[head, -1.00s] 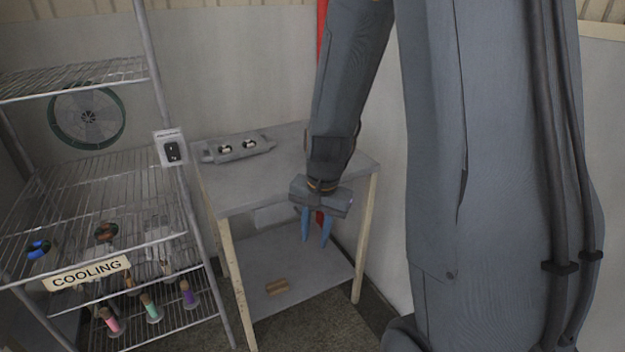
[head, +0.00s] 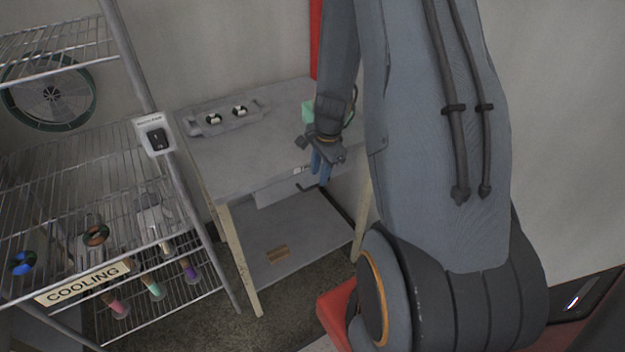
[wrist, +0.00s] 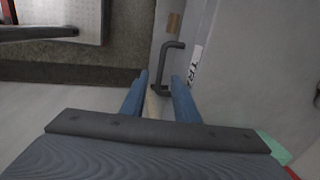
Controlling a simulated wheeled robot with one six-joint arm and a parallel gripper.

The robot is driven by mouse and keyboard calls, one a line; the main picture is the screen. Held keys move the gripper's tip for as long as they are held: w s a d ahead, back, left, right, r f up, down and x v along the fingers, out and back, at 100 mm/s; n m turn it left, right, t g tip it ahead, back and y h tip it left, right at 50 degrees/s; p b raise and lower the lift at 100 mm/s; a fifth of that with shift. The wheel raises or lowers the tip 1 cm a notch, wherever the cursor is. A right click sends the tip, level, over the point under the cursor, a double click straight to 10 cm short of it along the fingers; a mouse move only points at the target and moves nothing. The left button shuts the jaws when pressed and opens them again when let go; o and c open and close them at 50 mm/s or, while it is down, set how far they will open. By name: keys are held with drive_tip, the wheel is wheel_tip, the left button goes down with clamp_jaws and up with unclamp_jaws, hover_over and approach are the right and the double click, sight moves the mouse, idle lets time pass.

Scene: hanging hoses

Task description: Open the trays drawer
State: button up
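The trays drawer (head: 275,193) hangs under the grey worktable's top. Its dark bar handle (wrist: 166,66) shows in the wrist view beside a white label (wrist: 194,66), of which "TR" can be read. My gripper (wrist: 164,82) is open, with its two blue fingers apart. In the wrist view the handle appears just beyond the fingertips, roughly between them; I see no contact. In the head view my gripper (head: 320,178) points down near the table's front edge, close to the handle. The drawer looks shut, though my gripper hides part of its front.
The worktable (head: 230,155) carries a grey holder (head: 226,118) and a green item (head: 308,111). A wire rack labelled COOLING (head: 84,284) stands to the left. Bare floor lies in front of the table.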

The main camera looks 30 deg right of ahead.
sight(317, 184)
drive_tip(key=shift+w+a+f, duration=0.1)
drive_tip(key=shift+w+f, duration=0.05)
drive_tip(key=shift+f, duration=0.75)
drive_tip(key=shift+w+f, duration=0.15)
drive_tip(key=shift+f, duration=0.7)
